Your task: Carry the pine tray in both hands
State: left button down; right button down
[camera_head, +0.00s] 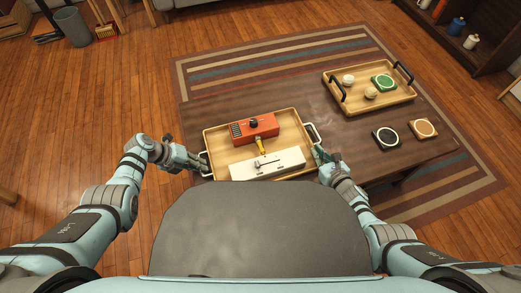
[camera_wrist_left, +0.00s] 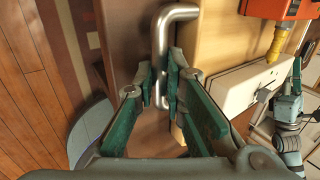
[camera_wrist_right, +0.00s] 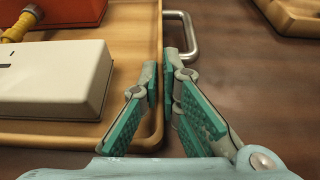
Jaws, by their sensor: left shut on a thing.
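The pine tray (camera_head: 222,141), pale wood with metal loop handles, is in front of me at the near table edge. It carries an orange-red box with a black knob (camera_head: 254,127), a white box (camera_head: 268,163) and a yellow piece (camera_head: 260,145) between them. My left gripper (camera_wrist_left: 160,82) is shut on the left handle (camera_wrist_left: 178,12). My right gripper (camera_wrist_right: 161,76) has its fingertips almost together beside the tray's right rim. The right handle (camera_wrist_right: 194,38) shows beyond and to the right of these fingertips, not between them. Whether the tray touches the table is unclear.
A second wooden tray with black handles (camera_head: 355,107) stands farther right on the dark table (camera_head: 300,98), holding a green item (camera_head: 384,82) and small pale pieces. A black coaster (camera_head: 385,137) and a tan coaster (camera_head: 423,128) lie near it. A grey bin (camera_head: 72,26) stands far left.

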pick_arm(q)
jog(key=shift+r, duration=0.15)
pick_arm(e)
jog(key=shift+r, duration=0.1)
